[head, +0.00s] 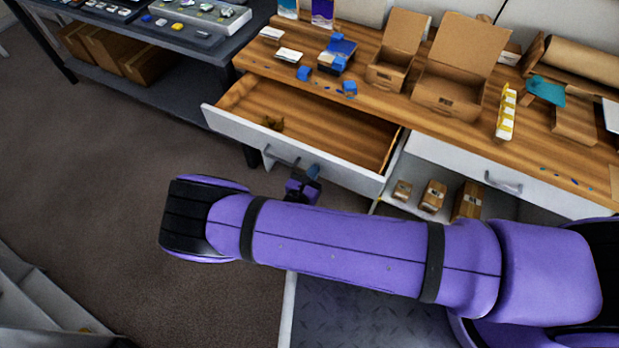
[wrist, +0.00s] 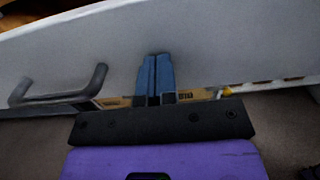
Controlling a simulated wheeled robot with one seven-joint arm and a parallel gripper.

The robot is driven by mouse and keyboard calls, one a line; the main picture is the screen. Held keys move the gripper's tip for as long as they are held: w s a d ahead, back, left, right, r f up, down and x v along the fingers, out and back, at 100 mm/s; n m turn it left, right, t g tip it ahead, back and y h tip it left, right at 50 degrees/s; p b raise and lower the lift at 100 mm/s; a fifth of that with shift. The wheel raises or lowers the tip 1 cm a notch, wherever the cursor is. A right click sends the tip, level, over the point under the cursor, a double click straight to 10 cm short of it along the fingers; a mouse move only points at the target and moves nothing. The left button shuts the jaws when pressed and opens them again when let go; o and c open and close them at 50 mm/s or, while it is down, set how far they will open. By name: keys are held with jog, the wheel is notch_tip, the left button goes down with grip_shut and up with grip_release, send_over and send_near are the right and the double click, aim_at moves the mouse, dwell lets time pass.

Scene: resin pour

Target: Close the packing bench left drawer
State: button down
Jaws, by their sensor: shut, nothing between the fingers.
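The drawer's dark handle (head: 283,160) shows in the wrist view too (wrist: 65,90), left of the fingers. My gripper (head: 314,171) is at the drawer front, right of the handle. In the wrist view its blue fingers (wrist: 154,75) are together with nothing between them, tips against or very near the drawer front; I cannot tell whether they touch.
The packing bench top (head: 380,105) holds open cardboard boxes (head: 447,95), blue blocks and paper. The right drawer (head: 480,170) is shut, above a shelf with small boxes (head: 432,195). A dark rack (head: 190,50) stands at the left. Floor (head: 90,180) left of my arm is clear.

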jog(key=shift+w+d, duration=0.1)
dwell(0.3)
jog(key=x, duration=2.2)
jog(key=shift+w+d, duration=0.15)
jog(key=shift+w, duration=0.15)
jog(key=shift+w+d+r, duration=0.15)
jog(key=shift+w+r, duration=0.05)
